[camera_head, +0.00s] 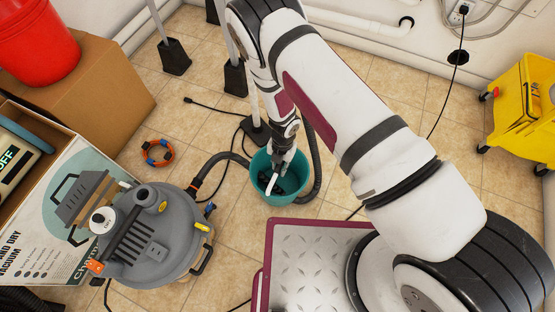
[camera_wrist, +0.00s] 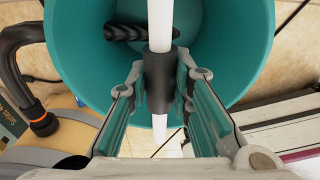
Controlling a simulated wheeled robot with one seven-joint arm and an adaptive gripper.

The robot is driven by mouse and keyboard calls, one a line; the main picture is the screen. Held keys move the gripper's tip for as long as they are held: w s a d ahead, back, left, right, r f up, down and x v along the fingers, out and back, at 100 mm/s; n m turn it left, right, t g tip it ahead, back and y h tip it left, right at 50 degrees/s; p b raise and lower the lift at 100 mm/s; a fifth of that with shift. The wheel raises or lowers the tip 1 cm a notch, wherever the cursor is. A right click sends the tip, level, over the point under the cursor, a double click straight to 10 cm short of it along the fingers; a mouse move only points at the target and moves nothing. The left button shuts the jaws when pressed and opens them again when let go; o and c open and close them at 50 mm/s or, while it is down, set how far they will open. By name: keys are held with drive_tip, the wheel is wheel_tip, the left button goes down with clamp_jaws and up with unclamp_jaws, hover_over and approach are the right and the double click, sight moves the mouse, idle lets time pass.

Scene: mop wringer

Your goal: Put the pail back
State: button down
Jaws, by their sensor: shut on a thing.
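The teal pail (camera_head: 262,192) is near the middle of the head view, just right of the grey vacuum. It looks upright, and I cannot tell whether its base touches the floor. Its white bail handle (camera_head: 272,184) carries a dark grip. The pail's wall (camera_wrist: 75,50) fills much of the wrist view, where the dark grip (camera_wrist: 160,82) lies between my fingers. My gripper (camera_head: 285,165) is over the pail's opening, shut on the handle's grip. In the wrist view my gripper (camera_wrist: 160,92) has one finger on each side of the grip.
The grey vacuum (camera_head: 155,245) stands close left, its black hose (camera_head: 222,160) reaching the pail. Mop or broom feet (camera_head: 236,80) stand behind. A yellow mop bucket (camera_head: 520,105) is far right. A red bucket (camera_head: 35,45) sits on a cardboard box (camera_head: 95,85). Cables cross the tiles.

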drive_tip(key=w+f+b, duration=0.1)
drive_tip(key=f+b, duration=0.1)
drive_tip(key=w+a+f+b, duration=0.1)
drive_tip(key=w+b, duration=0.1)
drive_tip(key=shift+w+f, duration=0.3)
drive_tip(key=shift+f, duration=0.1)
idle(0.5)
drive_tip(key=c, duration=1.4)
unclamp_jaws()
drive_tip(key=shift+f, duration=0.1)
drive_tip(key=shift+c, duration=0.2)
wheel_tip(320, 180, up, 12)
drive_tip(key=w+p, duration=0.1)
drive_tip(key=p, duration=0.3)
drive_tip(key=shift+w+d, duration=0.15)
drive_tip(key=shift+d, duration=0.1)
